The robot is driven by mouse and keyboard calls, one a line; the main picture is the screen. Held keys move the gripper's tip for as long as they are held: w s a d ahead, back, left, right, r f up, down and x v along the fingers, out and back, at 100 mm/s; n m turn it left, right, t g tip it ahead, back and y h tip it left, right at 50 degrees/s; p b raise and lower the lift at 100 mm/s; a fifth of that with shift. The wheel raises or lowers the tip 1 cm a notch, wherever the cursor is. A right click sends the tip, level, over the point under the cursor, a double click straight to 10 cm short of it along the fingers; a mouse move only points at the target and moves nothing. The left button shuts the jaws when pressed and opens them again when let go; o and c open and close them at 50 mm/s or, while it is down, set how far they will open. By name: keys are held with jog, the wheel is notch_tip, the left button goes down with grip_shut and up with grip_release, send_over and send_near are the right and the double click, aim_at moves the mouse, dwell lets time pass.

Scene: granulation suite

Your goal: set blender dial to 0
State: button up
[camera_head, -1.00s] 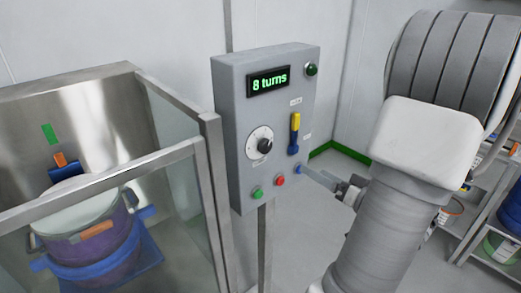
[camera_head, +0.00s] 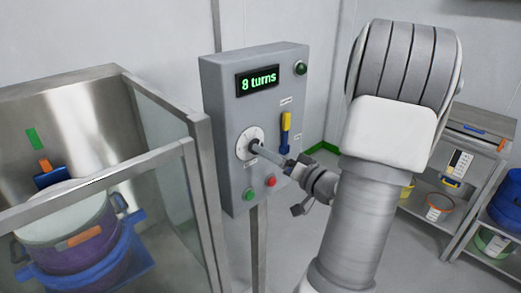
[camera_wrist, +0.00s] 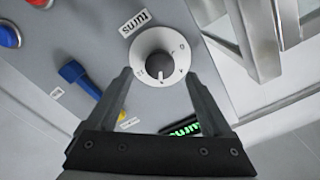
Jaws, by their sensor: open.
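The blender dial is a white disc with a dark knob (camera_wrist: 159,64). It sits on the grey control panel (camera_head: 223,95), whose green display (camera_head: 258,80) reads "8 turns". In the wrist view, a pale mark on the knob points toward the picture's bottom; the small scale marks are hard to read. My gripper (camera_wrist: 159,76) is open, its fingers on either side of the knob in that view. In the head view, my gripper (camera_head: 262,152) covers part of the dial (camera_head: 244,146). I cannot tell whether the fingers touch the knob.
A yellow and blue lever (camera_head: 286,130) is right of the dial. A glass-sided metal enclosure (camera_head: 205,180) stands close on the left.

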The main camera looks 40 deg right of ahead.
jog(key=shift+w+a, duration=0.15)
jog(key=shift+w, duration=1.75)
grip_shut()
